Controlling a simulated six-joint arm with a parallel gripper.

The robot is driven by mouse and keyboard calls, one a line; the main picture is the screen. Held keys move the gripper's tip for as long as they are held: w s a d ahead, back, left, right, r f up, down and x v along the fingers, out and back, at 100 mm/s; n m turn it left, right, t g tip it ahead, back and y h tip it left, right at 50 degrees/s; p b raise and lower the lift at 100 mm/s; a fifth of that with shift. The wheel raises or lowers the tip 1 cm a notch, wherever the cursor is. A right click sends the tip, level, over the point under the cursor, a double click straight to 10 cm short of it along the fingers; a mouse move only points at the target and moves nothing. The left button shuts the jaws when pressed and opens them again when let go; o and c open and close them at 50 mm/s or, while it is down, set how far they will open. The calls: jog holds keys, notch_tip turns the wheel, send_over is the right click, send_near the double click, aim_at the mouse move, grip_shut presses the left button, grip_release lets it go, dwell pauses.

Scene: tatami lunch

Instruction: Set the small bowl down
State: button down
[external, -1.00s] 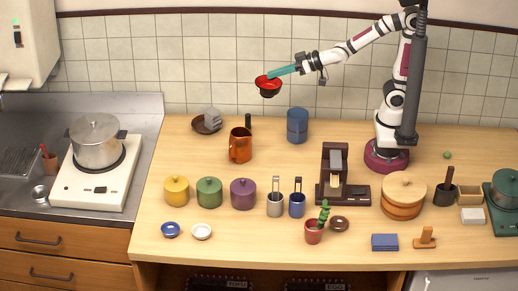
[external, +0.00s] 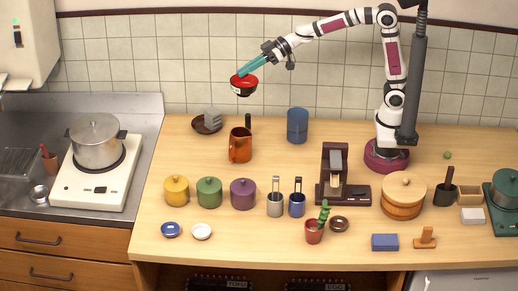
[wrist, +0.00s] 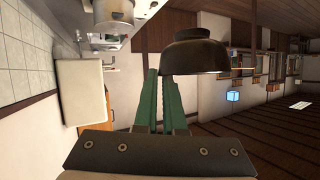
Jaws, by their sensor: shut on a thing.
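The small bowl (external: 243,87), red inside and dark outside, is held in the air above the back of the counter, in front of the tiled wall. My gripper (external: 243,75) has long teal fingers and is shut on the bowl's rim. In the wrist view my gripper (wrist: 168,88) shows green fingers close together, with the dark bowl (wrist: 193,52) at their tips. The bowl looks roughly upright in the external view.
Below the bowl stand an orange-brown pitcher (external: 240,148) and a brown dish (external: 205,128) with a grey stack in it. A blue canister (external: 297,125) is to the right. Yellow, green and purple (external: 243,193) lidded pots stand in front.

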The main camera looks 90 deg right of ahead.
aim_at(238, 88)
jog(key=a+f+n+g+y, duration=0.1)
jog(key=w+a+f+n+g+y, duration=0.1)
jog(key=a, duration=0.1)
jog(key=w+a+f+n+g+y, duration=0.1)
jog(key=f, duration=0.1)
jog(key=shift+a+n+y, duration=0.3)
jog(key=shift+n, duration=0.1)
jog(key=s+f+n+g, duration=0.4)
jog(key=f, duration=0.5)
jog(key=s+f+n+g+y, duration=0.1)
jog(key=s+f+n+g, duration=0.3)
jog(key=f, duration=0.5)
jog(key=s+f+n+g+y, duration=0.1)
jog(key=s+f+n+g, duration=0.3)
jog(key=f, duration=0.5)
jog(key=shift+s+d+f+g, duration=0.15)
jog(key=shift+s+d+g, duration=0.15)
jog(key=shift+s, duration=0.05)
jog(key=shift+f, duration=0.5)
jog(key=shift+f, duration=0.45)
jog(key=c, duration=0.9)
grip_release()
